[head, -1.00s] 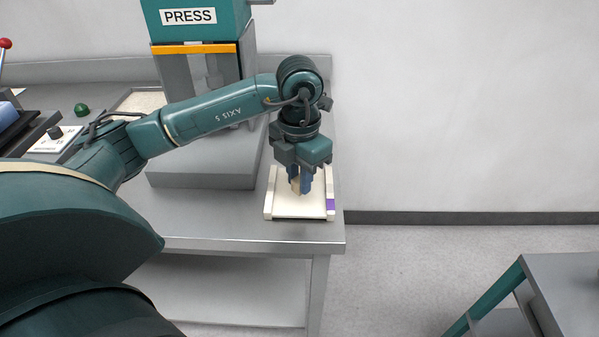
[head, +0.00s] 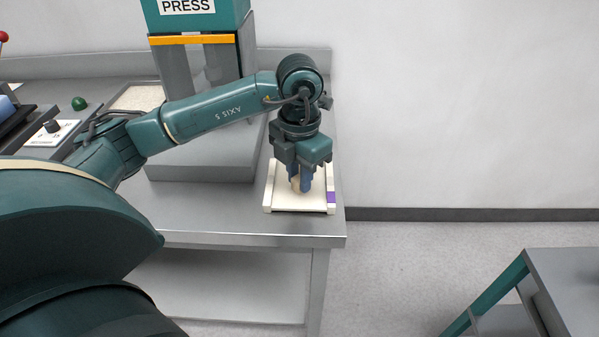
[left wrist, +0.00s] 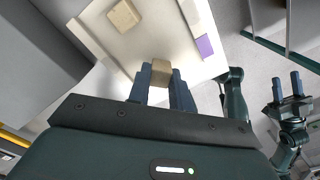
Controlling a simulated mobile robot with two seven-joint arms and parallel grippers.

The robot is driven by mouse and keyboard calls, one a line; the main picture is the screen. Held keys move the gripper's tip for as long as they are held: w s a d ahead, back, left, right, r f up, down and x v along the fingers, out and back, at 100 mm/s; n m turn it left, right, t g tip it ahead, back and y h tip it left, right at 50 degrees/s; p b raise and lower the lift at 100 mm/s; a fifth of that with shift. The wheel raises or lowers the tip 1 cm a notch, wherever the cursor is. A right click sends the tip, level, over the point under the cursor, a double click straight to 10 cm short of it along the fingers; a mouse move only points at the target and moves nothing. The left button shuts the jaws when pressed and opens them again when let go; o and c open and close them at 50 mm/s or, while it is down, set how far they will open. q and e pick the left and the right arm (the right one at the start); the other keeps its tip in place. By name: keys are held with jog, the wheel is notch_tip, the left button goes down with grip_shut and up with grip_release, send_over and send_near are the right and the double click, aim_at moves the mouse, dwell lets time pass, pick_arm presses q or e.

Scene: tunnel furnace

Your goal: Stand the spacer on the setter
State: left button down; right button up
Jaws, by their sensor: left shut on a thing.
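The setter (head: 316,206) is a flat cream plate with raised side strips and a purple mark on one strip, lying at the right end of the bench. It also shows in the left wrist view (left wrist: 190,55). My left gripper (head: 300,186) points down over the setter, shut on a tan spacer (left wrist: 162,69). I cannot tell whether the spacer touches the plate. Another tan block (left wrist: 124,15) lies on the setter, apart from the held one; the gripper hides it in the head view. My right gripper (left wrist: 287,83) shows in the left wrist view with its fingers apart and empty.
The press (head: 200,165) stands behind and left of the setter, its grey base close by. A shallow tray (head: 138,98), a green knob (head: 79,103) and a control panel (head: 50,133) are further left. Floor lies right of the bench, with another grey table (head: 565,280) at lower right.

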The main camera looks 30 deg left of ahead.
pick_arm(q)
jog(key=shift+f+b, duration=0.3)
jog(key=shift+f, duration=0.25)
jog(key=shift+f+b, duration=0.35)
jog(key=shift+f, duration=0.1)
jog(key=c, duration=1.2)
grip_release()
